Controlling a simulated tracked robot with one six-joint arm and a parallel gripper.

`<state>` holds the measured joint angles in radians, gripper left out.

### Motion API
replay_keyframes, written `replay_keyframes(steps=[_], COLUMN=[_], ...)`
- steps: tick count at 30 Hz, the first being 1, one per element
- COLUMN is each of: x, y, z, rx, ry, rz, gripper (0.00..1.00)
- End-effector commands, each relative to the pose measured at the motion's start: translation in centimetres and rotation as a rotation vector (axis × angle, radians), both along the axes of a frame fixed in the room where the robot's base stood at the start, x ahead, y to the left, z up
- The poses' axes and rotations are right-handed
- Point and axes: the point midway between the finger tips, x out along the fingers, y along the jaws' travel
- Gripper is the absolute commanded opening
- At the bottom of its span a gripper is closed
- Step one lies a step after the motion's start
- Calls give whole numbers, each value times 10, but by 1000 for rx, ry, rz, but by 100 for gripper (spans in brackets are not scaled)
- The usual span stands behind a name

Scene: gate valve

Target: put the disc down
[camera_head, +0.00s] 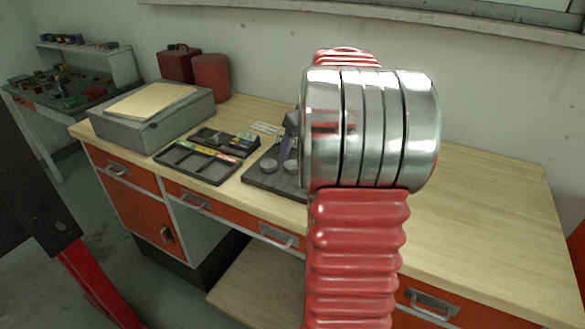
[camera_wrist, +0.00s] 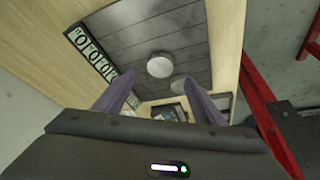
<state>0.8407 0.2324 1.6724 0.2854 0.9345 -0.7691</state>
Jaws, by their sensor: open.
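A dark grey tray (camera_head: 258,182) lies on the wooden workbench, and its panelled surface fills the middle of the wrist view (camera_wrist: 130,50). Two small grey discs rest on it: one disc (camera_head: 269,166) and a second disc (camera_head: 291,167). In the wrist view a light round disc (camera_wrist: 160,66) lies flat, with another disc (camera_wrist: 181,83) partly behind my right finger. My gripper (camera_wrist: 158,86) is open, its two purple fingers apart with nothing between them gripped. In the head view a purple finger (camera_head: 289,135) shows above the tray; my arm hides the rest.
The bench right of my arm (camera_head: 480,210) is clear.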

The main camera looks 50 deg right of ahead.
Motion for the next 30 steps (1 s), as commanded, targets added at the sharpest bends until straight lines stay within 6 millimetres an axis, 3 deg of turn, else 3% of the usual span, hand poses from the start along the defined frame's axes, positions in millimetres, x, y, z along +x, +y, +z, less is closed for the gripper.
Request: replay_keyframes(steps=[4, 16, 30], x=[4, 5, 19], y=[0, -1, -5], z=[-11, -14, -61], rx=[1, 1, 1], ry=[1, 1, 1], rz=[0, -1, -1], gripper=[64, 64, 64])
